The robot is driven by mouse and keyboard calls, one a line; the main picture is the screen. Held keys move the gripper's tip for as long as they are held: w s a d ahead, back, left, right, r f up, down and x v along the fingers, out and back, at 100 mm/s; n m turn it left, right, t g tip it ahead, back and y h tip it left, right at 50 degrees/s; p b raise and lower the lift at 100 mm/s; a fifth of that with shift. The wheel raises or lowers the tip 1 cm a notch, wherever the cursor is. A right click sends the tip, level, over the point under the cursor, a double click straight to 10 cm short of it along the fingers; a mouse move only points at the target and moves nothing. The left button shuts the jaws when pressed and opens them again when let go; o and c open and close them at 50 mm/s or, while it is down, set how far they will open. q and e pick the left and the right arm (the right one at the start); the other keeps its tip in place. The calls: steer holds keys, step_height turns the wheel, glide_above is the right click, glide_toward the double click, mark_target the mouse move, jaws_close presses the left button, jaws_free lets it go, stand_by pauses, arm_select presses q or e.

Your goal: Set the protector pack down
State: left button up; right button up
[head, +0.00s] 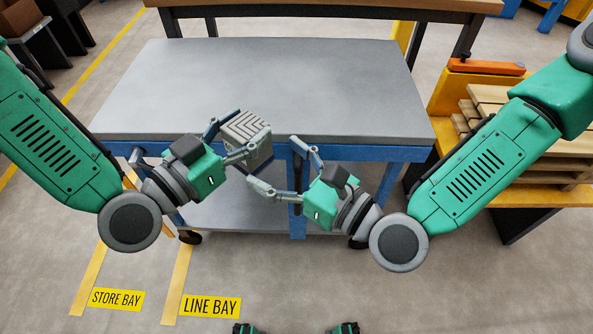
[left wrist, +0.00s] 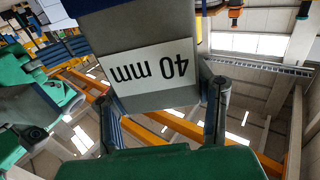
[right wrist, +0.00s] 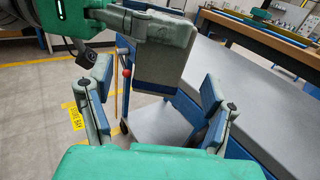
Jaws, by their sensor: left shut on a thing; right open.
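The protector pack (head: 247,128) is a grey block with a chevron pattern on top. In the left wrist view it (left wrist: 150,35) fills the upper middle and bears a white "40 mm" label, upside down there. My left gripper (head: 226,139) is shut on the pack and holds it at the front edge of the grey cart top (head: 270,80). My right gripper (head: 282,171) is open and empty, below and to the right of the pack. In the right wrist view the pack (right wrist: 162,55) stands beyond my open right fingers (right wrist: 155,100).
The blue-framed cart's top is bare, and its lower shelf (head: 235,206) looks empty. A workbench (head: 330,6) stands behind it. Wooden pallets (head: 485,105) on a yellow and black stand are at right. Yellow "STORE BAY" (head: 117,299) and "LINE BAY" (head: 211,306) labels mark the floor.

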mark_target(243, 142)
arm_select(q)
steer(key=shift+a, duration=0.1)
arm_select(e)
steer(key=x, duration=0.7)
steer(key=shift+w+a, duration=0.2)
steer(key=shift+a, duration=0.15)
steer(key=c, duration=1.4)
arm_select(q)
steer(key=o, duration=1.4)
steer(key=shift+r, duration=0.15)
